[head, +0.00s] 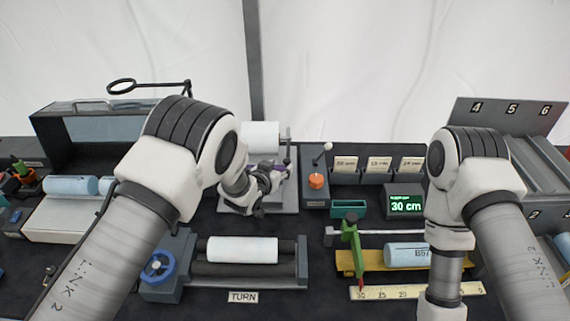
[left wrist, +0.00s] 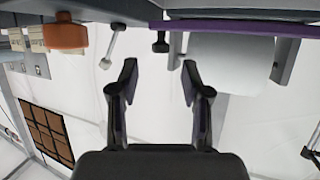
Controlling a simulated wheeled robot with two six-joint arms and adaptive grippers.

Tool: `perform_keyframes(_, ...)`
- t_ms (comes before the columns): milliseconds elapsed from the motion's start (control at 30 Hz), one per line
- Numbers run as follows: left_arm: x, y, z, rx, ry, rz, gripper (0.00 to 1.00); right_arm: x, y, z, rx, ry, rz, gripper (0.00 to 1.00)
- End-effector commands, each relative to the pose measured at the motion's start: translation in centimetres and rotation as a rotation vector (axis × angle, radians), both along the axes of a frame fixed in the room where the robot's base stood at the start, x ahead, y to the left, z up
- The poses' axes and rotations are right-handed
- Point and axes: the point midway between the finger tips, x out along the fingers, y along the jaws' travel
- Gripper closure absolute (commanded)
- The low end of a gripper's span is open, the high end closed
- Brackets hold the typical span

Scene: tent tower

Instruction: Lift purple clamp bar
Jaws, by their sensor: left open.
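The purple clamp bar (left wrist: 250,28) runs across the upper right of the left wrist view, in front of a white cylinder (left wrist: 232,62). A black knob (left wrist: 160,42) hangs by its left end. In the head view only small bits of purple show around my gripper, below the white cylinder (head: 262,136). My left gripper (left wrist: 158,76) is open, with nothing between its fingers. Its fingertips are apart from the bar in the wrist view. In the head view my left gripper (head: 272,182) is at the clamp stand and hides most of the bar. My right gripper is out of view.
Right of the clamp stand (head: 287,207) is a box with an orange knob (head: 316,181) and a white-tipped lever (head: 325,150). A roller unit with a blue handwheel (head: 157,267) stands in front. A green post (head: 351,240) and ruler (head: 410,291) are at right.

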Motion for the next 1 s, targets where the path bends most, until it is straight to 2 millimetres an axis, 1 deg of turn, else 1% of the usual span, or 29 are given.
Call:
perform_keyframes(33, 0.8, -0.4, -0.2, -0.002, 0.0, 0.0, 0.52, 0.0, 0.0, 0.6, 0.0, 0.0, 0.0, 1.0)
perform_keyframes(133, 2.4, -0.9, -0.8, -0.002, -0.001, 0.001, 0.52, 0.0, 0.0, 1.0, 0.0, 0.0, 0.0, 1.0)
perform_keyframes(200, 3.2, -1.3, -1.3, -0.002, -0.001, 0.001, 0.52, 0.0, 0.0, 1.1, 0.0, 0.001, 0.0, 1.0)
perform_keyframes(300, 4.0, -1.6, -1.7, 0.0, -0.001, 0.0, 0.52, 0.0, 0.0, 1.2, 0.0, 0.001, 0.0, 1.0)
perform_keyframes(567, 4.3, -1.7, -1.9, 0.001, 0.0, 0.0, 0.52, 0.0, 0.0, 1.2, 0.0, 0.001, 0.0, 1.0)
perform_keyframes(600, 4.3, -1.7, -1.9, 0.001, 0.001, 0.0, 0.56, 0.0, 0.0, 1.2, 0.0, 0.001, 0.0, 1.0)
perform_keyframes(667, 4.3, -1.7, -1.9, 0.0, 0.001, 0.0, 0.77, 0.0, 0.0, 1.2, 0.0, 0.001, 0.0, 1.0)
perform_keyframes(700, 4.3, -1.7, -1.9, 0.0, 0.001, 0.0, 0.91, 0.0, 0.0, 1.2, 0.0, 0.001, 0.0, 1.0)
perform_keyframes(733, 4.3, -1.7, -1.9, 0.0, 0.0, 0.0, 1.0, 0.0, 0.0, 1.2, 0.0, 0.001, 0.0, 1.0)
perform_keyframes(1000, 4.3, -1.6, -1.8, -0.004, 0.001, 0.001, 1.0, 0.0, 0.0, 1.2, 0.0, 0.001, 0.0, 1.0)
